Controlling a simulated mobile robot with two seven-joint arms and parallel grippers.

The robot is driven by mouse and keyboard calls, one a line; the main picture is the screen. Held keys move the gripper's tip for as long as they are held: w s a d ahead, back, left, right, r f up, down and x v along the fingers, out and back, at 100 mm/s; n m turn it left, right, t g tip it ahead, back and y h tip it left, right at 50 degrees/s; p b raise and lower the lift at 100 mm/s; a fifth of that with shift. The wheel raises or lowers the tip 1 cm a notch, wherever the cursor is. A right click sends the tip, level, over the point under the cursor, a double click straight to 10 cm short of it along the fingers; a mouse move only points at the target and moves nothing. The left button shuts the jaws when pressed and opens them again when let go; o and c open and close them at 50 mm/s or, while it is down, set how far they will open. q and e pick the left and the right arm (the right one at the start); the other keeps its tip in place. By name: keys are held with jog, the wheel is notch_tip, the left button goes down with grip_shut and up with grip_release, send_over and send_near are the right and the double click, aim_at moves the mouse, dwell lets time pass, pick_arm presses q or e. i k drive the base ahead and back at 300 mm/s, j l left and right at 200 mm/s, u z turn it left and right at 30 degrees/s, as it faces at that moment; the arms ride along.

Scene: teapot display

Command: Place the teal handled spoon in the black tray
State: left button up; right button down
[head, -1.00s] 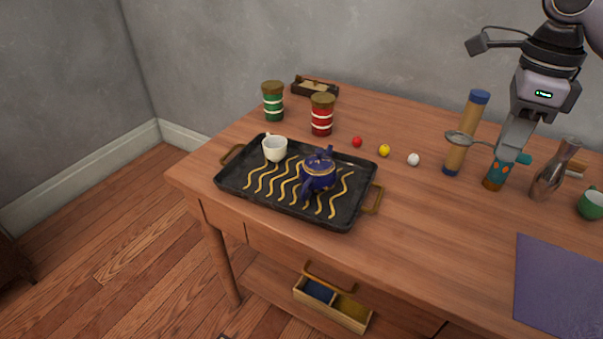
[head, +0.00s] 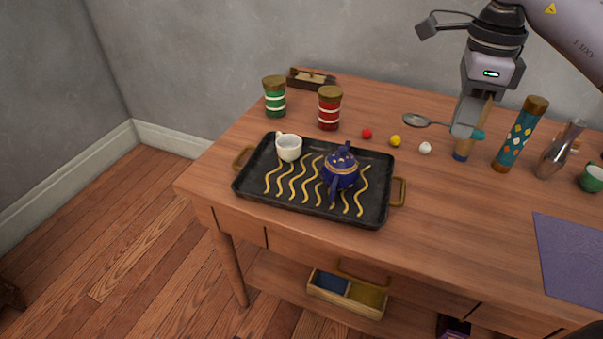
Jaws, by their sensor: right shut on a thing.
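My right gripper (head: 465,128) is shut on the teal handled spoon, above the table at the back right. The spoon's round metal bowl (head: 417,120) points left, and a bit of its teal handle (head: 478,135) shows to the right of the fingers. The gripper hides the middle of the spoon. The black tray (head: 262,188) with brass handles and wavy gold lines lies to the left, toward the front. A white cup (head: 289,148) stands at its back left and a blue teapot (head: 340,170) at its right middle. My left gripper is not in view.
Red (head: 367,133), yellow (head: 396,141) and white (head: 425,148) balls lie between the gripper and the tray. Green (head: 275,98) and red (head: 329,108) canisters stand behind the tray. A teal patterned cylinder (head: 521,135) and metal vase (head: 560,150) stand right. The front middle table is clear.

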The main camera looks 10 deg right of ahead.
aim_at(280, 193)
jog(key=i+j, duration=0.1)
jog(key=j, duration=0.3)
jog(key=i+j, duration=0.1)
jog(key=j, duration=0.35)
jog(key=i+j, duration=0.15)
jog(key=j, duration=0.25)
